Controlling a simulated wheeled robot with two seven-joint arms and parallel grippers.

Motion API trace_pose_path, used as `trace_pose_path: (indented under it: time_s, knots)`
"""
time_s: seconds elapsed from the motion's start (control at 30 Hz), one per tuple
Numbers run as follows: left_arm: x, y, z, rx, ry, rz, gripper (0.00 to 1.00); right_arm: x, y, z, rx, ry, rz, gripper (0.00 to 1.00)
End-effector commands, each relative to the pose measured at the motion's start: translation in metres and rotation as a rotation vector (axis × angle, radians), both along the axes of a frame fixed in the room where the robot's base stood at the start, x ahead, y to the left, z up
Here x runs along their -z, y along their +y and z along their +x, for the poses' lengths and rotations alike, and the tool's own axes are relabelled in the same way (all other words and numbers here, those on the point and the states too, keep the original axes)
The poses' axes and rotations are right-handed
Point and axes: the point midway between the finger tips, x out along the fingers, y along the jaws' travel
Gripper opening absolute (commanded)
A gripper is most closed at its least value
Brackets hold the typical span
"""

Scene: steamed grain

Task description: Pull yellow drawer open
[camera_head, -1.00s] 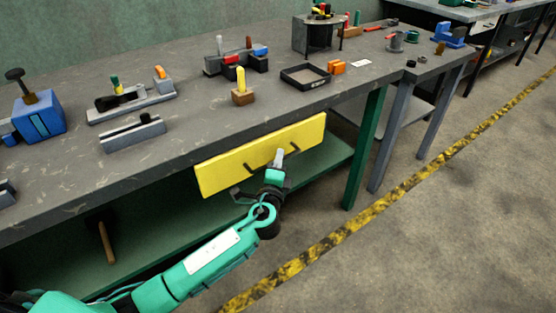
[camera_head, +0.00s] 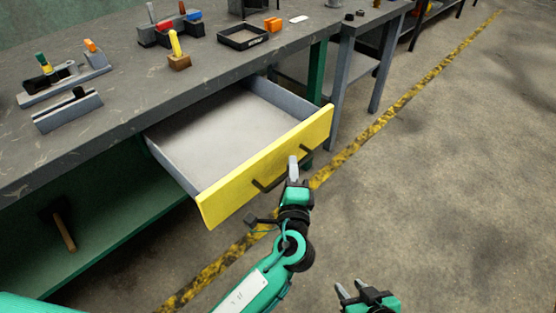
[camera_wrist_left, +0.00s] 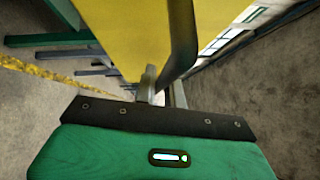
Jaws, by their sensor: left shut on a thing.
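The yellow drawer (camera_head: 240,185) is pulled well out from under the grey workbench, and its pale grey inside looks empty. A dark bar handle (camera_head: 268,186) runs along its yellow front. My left gripper (camera_head: 293,168) is at the front of the drawer, shut on the handle. In the left wrist view the dark handle (camera_wrist_left: 181,40) passes between the fingers, and the yellow front (camera_wrist_left: 125,30) stands beside it. My right gripper (camera_head: 353,287) is low at the bottom of the head view, its fingers apart and empty, away from the drawer.
The workbench (camera_head: 110,130) carries a black tray (camera_head: 242,36), an orange block (camera_head: 272,24), a wooden block with a yellow handle (camera_head: 179,60) and hand planes. A hammer (camera_head: 64,230) is on the green lower shelf. The floor right of the drawer is clear, with a yellow-black stripe.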

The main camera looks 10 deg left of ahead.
Motion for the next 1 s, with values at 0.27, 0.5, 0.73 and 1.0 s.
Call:
trace_pose_path:
  time_s: [0.27,0.5,0.73,1.0]
  knots:
    - [0.001,-0.006,-0.005,-0.001,0.002,0.0,0.0,0.0,0.002,0.001,-0.002,-0.017,0.009,0.36]
    - [0.001,-0.006,-0.005,-0.001,0.002,0.0,0.15,0.0,0.002,0.001,-0.002,-0.016,0.008,0.36]
    - [0.0,-0.006,-0.005,-0.001,0.001,0.0,0.32,0.0,0.002,0.001,-0.002,-0.016,0.008,0.36]
    - [0.002,-0.007,-0.013,0.0,0.001,0.0,0.32,0.0,0.002,0.001,-0.002,-0.016,0.008,0.36]
